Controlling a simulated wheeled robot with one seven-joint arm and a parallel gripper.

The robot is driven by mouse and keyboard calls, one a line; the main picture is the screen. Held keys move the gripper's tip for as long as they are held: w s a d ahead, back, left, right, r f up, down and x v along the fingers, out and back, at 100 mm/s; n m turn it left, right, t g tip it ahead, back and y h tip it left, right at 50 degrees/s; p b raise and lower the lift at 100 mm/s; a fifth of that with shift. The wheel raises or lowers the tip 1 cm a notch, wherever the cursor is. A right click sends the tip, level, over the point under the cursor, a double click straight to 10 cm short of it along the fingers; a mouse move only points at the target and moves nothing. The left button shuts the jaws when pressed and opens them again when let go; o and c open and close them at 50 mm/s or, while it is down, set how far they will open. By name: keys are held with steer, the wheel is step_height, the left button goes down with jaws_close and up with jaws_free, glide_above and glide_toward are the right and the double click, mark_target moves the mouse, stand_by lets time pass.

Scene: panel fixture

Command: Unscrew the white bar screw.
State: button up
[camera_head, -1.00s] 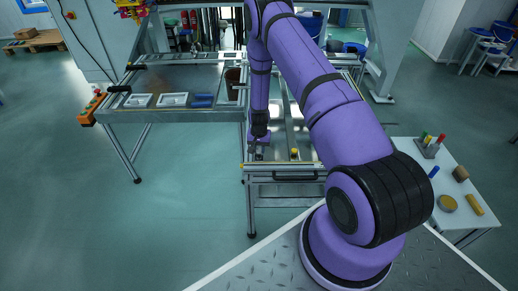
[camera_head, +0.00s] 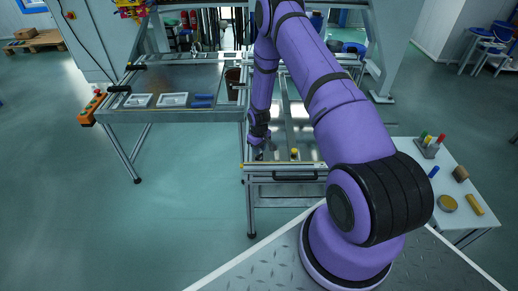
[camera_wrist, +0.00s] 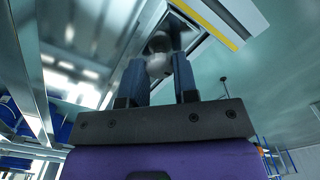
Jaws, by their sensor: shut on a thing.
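The white bar screw (camera_wrist: 158,63) shows in the wrist view as a pale rounded head between my fingers. My gripper (camera_wrist: 159,70) is shut on it, with one dark finger on each side. In the head view my gripper (camera_head: 263,148) is at the near left corner of the panel fixture (camera_head: 285,166). The screw is too small and covered there to make out. How far it sits in its hole cannot be told.
A yellow-topped knob (camera_head: 294,154) stands on the fixture just right of my gripper. A black handle (camera_head: 296,177) runs along its front. A steel table (camera_head: 160,84) with white trays and blue parts adjoins on the left. A small white table (camera_head: 455,180) stands at right.

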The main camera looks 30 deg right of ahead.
steer(key=shift+n, duration=0.8)
steer(key=o, duration=0.9)
step_height(320, 180, up, 11)
steer(key=shift+f, duration=0.1)
stand_by(0.5)
